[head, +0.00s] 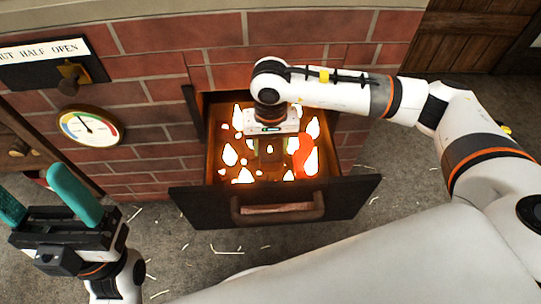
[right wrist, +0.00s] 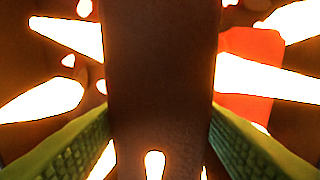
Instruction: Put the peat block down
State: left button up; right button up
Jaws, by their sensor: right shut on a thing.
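The peat block (right wrist: 160,70) is a dark brown slab that fills the middle of the right wrist view. My right gripper (right wrist: 160,135) is shut on it, with a green ribbed finger against each side. In the head view my right gripper (head: 270,150) points down into an open firebox drawer (head: 275,213), among bright flames. The block is mostly hidden there by my wrist and the glow. I cannot tell whether it touches the drawer floor. My left gripper (head: 42,200) is open and empty at the lower left, its teal fingers apart.
The drawer juts from a brick wall (head: 150,40) and has a handle (head: 278,209) on its front. A round gauge (head: 90,127) and a sign (head: 45,50) with a knob are on the wall at left. An orange-red lump (head: 302,155) glows in the drawer's right side.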

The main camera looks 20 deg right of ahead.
notch_tip(320, 180, down, 4)
jog(key=shift+f+b, duration=0.2)
jog(key=shift+b, duration=0.45)
jog(key=shift+f+b, duration=0.25)
jog(key=shift+b, duration=0.05)
jog(key=o, duration=1)
jog(key=shift+r, duration=0.1)
jog(key=shift+o, duration=0.2)
